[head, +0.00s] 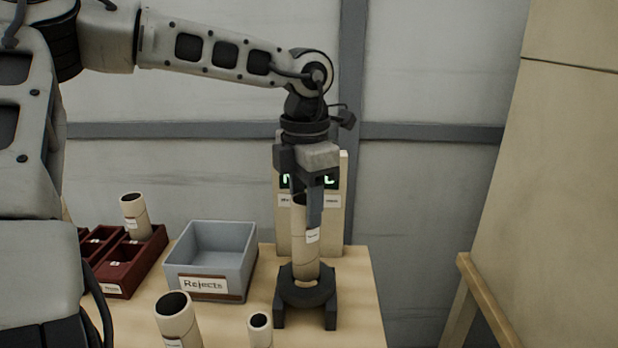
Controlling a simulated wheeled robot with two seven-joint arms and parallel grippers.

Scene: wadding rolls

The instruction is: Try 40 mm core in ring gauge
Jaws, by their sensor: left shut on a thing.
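My left gripper (307,205) points down and is shut on a tan cardboard core (300,252) with a white label. The core stands nearly upright over the dark ring gauge (305,297). Its lower end is at the ring's opening; I cannot tell whether it is inside or resting on the rim. The gauge stands on dark legs on the wooden table. A board (337,235) with a green-lit display stands behind, its text mostly hidden by my gripper. My right gripper is not in view.
A grey box marked Rejects (208,287) stands left of the gauge and looks empty. A dark red rack (128,271) holds a core (135,217). A wide core (178,322) and a narrower core (260,332) stand in front. A wooden board (565,180) rises at right.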

